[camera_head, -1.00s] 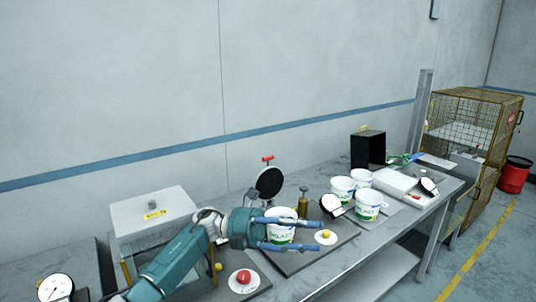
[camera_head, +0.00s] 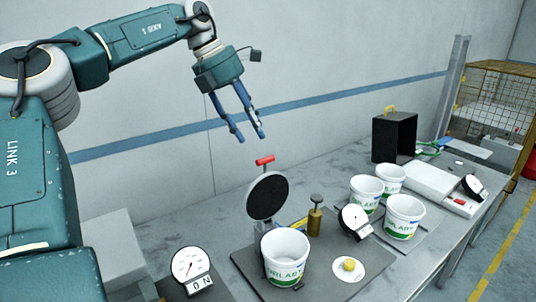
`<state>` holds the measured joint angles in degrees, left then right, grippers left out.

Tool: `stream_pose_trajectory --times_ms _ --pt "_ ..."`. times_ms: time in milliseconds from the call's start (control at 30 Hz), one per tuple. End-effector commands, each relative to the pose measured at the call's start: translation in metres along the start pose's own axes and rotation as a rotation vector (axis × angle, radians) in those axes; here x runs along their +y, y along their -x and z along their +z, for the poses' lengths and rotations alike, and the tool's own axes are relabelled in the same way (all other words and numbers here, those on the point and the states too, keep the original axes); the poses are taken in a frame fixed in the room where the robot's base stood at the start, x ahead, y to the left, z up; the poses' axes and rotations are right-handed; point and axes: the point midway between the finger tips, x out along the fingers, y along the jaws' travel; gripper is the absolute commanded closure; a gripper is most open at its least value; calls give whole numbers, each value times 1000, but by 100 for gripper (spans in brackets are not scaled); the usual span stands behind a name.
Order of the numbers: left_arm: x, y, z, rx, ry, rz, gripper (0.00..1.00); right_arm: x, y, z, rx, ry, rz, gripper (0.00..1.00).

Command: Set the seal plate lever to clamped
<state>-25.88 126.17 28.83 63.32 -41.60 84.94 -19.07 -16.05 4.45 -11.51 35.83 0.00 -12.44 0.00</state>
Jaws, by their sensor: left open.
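The seal plate (camera_head: 267,197) is a round black disc, standing tilted up behind a white tub (camera_head: 285,262) on a dark base plate (camera_head: 245,262). A red-handled lever (camera_head: 265,160) sticks up from the top of the disc. My left gripper (camera_head: 251,137) is open and empty, its two blue fingers pointing down above and a little left of the red handle, apart from it. The tub is upright and open. My right gripper is not in view.
A brass post (camera_head: 314,216), a dial gauge (camera_head: 355,221) and a yellow button (camera_head: 348,265) stand right of the tub. Several tubs (camera_head: 403,220) stand on a mat further right. Another gauge (camera_head: 190,265) is at the lower left. A black box (camera_head: 394,135) stands at the back.

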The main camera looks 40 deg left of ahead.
Motion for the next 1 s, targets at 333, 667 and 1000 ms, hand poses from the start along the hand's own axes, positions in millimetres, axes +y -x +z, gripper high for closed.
stream_pose_trajectory --times_ms 333,667,1000 --pt "-2 -54 0 5 -2 -2 59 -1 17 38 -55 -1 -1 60" --pt "0 -99 0 3 0 1 59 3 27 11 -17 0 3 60" --pt "0 -105 0 0 -1 1 59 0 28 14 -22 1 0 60"
